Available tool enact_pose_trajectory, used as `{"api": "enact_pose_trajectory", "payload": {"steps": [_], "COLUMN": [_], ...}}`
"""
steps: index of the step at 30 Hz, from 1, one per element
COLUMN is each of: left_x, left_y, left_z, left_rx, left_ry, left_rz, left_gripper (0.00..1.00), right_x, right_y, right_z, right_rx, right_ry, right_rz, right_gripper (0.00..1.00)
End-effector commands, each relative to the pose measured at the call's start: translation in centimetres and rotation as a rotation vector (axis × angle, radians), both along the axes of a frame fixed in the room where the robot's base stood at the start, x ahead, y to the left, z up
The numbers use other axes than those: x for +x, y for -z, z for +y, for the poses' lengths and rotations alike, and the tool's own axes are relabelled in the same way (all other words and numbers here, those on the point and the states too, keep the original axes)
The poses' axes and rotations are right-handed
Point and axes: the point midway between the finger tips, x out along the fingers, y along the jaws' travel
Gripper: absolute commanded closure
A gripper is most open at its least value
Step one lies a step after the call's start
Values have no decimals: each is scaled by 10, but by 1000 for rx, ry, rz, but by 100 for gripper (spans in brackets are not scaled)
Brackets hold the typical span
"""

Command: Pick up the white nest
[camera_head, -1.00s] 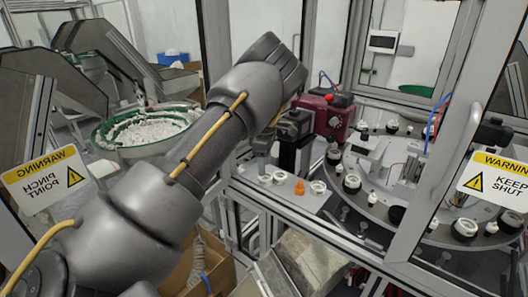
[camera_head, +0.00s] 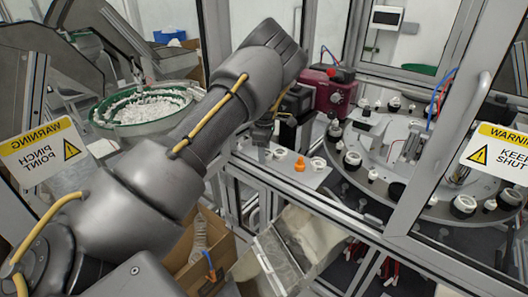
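Small white ring-like parts stand on the grey ledge (camera_head: 310,178) in front of the turntable. One white part (camera_head: 280,153) is left of a small orange part (camera_head: 299,164), and a white ring (camera_head: 318,163) is to its right. I cannot tell which of them is the white nest. My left gripper (camera_head: 263,151) points down at the left end of this row, close beside the leftmost white part. Its fingertips are small and partly dark, so I cannot tell whether they are open or touch anything. My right gripper is not in view.
A round turntable (camera_head: 410,203) with black and white fixtures lies to the right. A dark red machine (camera_head: 333,92) stands behind the ledge. Metal frame posts and warning signs (camera_head: 45,150) surround the cell. A green-rimmed bowl (camera_head: 143,107) of white parts is at left.

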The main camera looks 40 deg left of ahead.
Motion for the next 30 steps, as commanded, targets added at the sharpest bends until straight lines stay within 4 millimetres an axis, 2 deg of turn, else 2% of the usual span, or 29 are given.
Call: {"api": "enact_pose_trajectory", "payload": {"steps": [23, 24, 29, 30], "left_x": [-9, -9, -10, -11], "left_y": [0, 0, 0, 1], "left_z": [20, 21, 22, 22], "left_rx": [2, 3, 3, 3], "left_ry": [-5, -6, -8, -8], "left_rz": [2, 4, 7, 8], "left_gripper": [78, 52, 31, 31], "right_x": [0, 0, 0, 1], "right_y": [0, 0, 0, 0], "right_z": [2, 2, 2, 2], "right_rx": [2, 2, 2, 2], "right_ry": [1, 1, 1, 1], "right_rz": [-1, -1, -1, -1], "right_gripper": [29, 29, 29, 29]}}
